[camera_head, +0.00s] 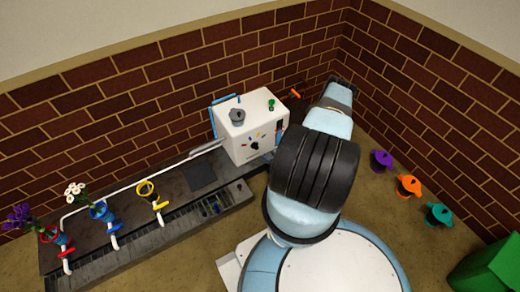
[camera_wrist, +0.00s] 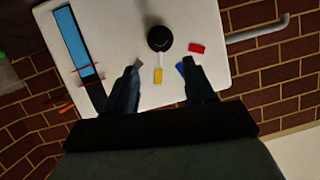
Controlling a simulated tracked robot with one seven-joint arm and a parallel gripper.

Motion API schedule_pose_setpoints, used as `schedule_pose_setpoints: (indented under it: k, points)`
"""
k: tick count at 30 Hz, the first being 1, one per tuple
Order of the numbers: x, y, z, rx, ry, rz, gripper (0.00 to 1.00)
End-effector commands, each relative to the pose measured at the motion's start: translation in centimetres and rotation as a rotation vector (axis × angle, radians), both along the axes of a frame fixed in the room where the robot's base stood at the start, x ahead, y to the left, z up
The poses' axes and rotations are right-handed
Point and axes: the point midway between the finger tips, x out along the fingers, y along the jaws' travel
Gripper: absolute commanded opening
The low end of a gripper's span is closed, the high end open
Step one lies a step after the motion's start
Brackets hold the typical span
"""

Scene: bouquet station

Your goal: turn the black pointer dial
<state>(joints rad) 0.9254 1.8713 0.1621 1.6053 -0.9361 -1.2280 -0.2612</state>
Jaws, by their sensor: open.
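The black pointer dial (camera_head: 255,146) sits on the front face of a white box (camera_head: 240,138), with small coloured marks around it. In the wrist view the dial (camera_wrist: 160,38) is round and dark, beyond my fingertips. A yellow mark (camera_wrist: 158,75), a red mark (camera_wrist: 196,48) and a blue mark (camera_wrist: 181,69) lie near it. I cannot tell clearly which way its pointer faces. My gripper (camera_wrist: 162,66) is open and empty, its fingers spread to either side of the yellow mark, apart from the dial. In the head view my arm hides the gripper.
A blue strip in a black slot (camera_wrist: 77,45) is beside the dial, and a grey bar (camera_wrist: 258,30) juts from the box. A dark bench (camera_head: 180,195) with flowers runs left. Purple, orange (camera_head: 408,186) and teal knobbed pieces stand right, near a green box (camera_head: 488,268).

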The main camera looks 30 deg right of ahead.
Motion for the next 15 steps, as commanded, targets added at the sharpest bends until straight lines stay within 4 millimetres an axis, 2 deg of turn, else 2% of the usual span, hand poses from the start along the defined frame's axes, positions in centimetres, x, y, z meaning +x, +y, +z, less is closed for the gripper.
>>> schedule_pose_setpoints:
  k: [15]
  points:
    - [8.1, 1.1, -3.4, 0.001, -0.001, -0.001, 0.54]
